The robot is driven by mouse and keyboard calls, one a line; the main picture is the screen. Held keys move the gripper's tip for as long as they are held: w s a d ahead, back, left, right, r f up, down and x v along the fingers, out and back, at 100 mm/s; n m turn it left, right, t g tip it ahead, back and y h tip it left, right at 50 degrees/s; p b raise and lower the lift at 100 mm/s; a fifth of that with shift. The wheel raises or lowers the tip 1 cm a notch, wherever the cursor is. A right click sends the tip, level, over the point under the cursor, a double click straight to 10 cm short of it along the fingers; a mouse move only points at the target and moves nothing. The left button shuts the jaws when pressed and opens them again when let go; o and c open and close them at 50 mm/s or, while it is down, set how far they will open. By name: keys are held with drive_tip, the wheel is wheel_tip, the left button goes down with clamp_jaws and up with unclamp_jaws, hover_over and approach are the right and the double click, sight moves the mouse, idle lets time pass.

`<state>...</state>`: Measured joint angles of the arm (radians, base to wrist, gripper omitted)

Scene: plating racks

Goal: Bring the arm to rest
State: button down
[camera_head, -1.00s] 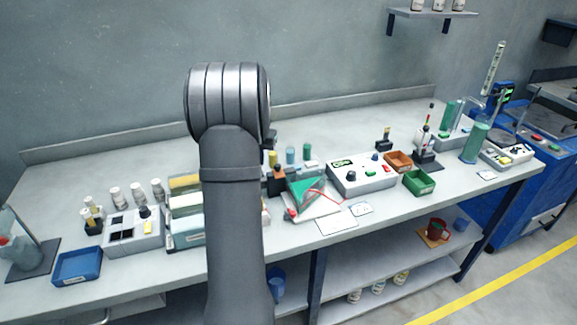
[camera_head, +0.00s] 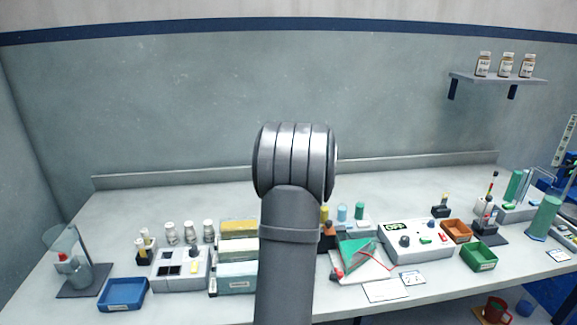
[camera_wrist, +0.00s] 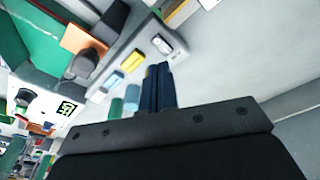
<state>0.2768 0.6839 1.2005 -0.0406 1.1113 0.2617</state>
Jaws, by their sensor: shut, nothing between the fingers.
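My gripper (camera_wrist: 158,76) shows in the wrist view. Its two dark blue fingers are side by side and shut, with nothing between them. They point over the pale bench top, near a grey holder with coloured cylinders. In the head view my grey arm (camera_head: 290,245) rises in front of the bench (camera_head: 180,200). It hides part of the bench behind it, and my gripper is hidden there.
Behind my arm are a rack with yellow and white blocks (camera_head: 238,250), a green triangular piece (camera_head: 358,252) and a control box reading OFF (camera_head: 415,238). A blue tray (camera_head: 123,294) and a glass vessel (camera_head: 68,250) stand left. The back strip of bench is clear.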

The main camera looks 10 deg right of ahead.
wheel_tip(320, 180, down, 5)
drive_tip(key=shift+f, duration=0.1)
drive_tip(key=shift+r, duration=0.2)
idle(0.4)
drive_tip(key=r, duration=0.1)
drive_tip(key=w+r, duration=0.1)
drive_tip(key=r, duration=0.1)
drive_tip(key=w+r, duration=0.1)
drive_tip(key=r, duration=0.1)
drive_tip(key=shift+r, duration=0.25)
wheel_tip(320, 180, down, 5)
drive_tip(key=shift+s+f, duration=0.1)
drive_tip(key=shift+r, duration=0.9)
drive_tip(key=shift+f, duration=0.15)
